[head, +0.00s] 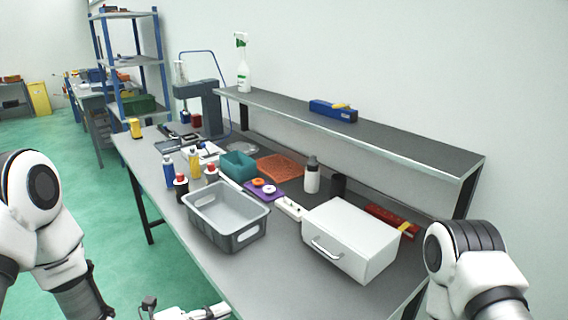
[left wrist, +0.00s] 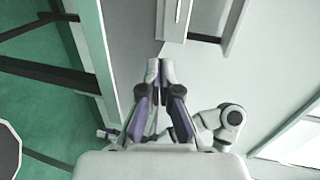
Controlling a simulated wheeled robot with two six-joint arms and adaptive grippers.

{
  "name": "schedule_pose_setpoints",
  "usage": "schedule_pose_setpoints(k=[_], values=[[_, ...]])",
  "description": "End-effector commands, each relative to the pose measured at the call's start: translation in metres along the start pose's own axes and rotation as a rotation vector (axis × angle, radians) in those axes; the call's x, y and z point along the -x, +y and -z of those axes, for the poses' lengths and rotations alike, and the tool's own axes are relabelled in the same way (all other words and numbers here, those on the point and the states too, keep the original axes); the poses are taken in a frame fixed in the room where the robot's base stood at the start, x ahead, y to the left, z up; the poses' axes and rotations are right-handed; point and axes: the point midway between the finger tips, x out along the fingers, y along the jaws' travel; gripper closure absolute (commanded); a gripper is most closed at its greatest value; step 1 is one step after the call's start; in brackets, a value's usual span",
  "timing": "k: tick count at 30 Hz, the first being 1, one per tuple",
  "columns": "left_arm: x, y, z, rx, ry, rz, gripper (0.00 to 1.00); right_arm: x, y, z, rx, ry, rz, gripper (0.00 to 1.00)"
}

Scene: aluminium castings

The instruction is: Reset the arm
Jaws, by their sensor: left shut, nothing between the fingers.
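My left arm comes in from the left in the head view and bends down out of frame. Some white and dark parts of mine show at the bottom edge there, too cut off to tell the fingertips. In the left wrist view my left gripper (left wrist: 159,66) is shut and empty, its two fingers together, beside the bench edge and touching nothing I can make out. My right arm's shoulder shows at the right of the head view, but its gripper is not clearly visible.
The bench (head: 215,268) holds a grey bin (head: 238,238), a white drawer box (head: 345,240), several bottles and a teal tray (head: 238,165). A raised shelf (head: 400,142) carries a spray bottle (head: 243,70) and a blue box (head: 333,111). Green floor is open at left.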

Motion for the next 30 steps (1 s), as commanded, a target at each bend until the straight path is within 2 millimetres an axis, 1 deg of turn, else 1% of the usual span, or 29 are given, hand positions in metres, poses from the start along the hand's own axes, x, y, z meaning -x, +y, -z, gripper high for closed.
schedule_pose_setpoints(k=[1,5,8,11,13,17,18,20,21,23,24,27,30], values=[[-0.001,0.01,0.005,0.013,0.009,-0.017,1.0,0.001,0.0,0.001,0.0,0.002,0.0,0.6],[0.0,0.036,0.019,0.05,0.027,-0.063,1.0,0.001,0.0,0.001,0.0,0.002,0.0,0.6],[0.002,0.062,0.028,0.095,0.012,-0.124,1.0,0.0,0.0,0.001,0.0,0.002,0.0,0.6],[0.007,0.094,0.036,0.175,-0.022,-0.213,1.0,0.0,0.0,0.001,0.0,0.002,0.0,0.6],[0.014,0.12,0.042,0.272,-0.063,-0.294,1.0,0.001,0.0,0.001,0.0,0.002,0.0,0.6],[0.036,0.175,0.056,0.541,-0.195,-0.476,1.0,0.001,0.0,0.001,0.0,0.002,0.0,0.6],[0.048,0.194,0.061,0.651,-0.261,-0.539,1.0,0.001,0.0,0.001,0.0,0.002,0.0,0.6],[0.07,0.223,0.071,0.852,-0.397,-0.641,1.0,0.001,0.0,0.001,0.0,0.002,0.0,0.6],[0.088,0.241,0.078,1.003,-0.517,-0.702,1.0,0.001,0.0,0.001,0.0,0.002,0.0,0.6],[0.117,0.264,0.089,1.241,-0.737,-0.767,1.0,0.001,0.0,0.001,0.0,0.002,0.0,0.6],[0.137,0.274,0.094,1.397,-0.902,-0.779,1.0,0.001,0.0,0.001,0.0,0.002,0.0,0.6],[0.172,0.285,0.102,1.718,-1.284,-0.708,1.0,0.001,0.0,0.001,0.0,0.002,0.0,0.6],[0.188,0.289,0.107,1.912,-1.515,-0.601,1.0,0.001,0.0,0.001,0.0,0.002,0.0,0.6]])
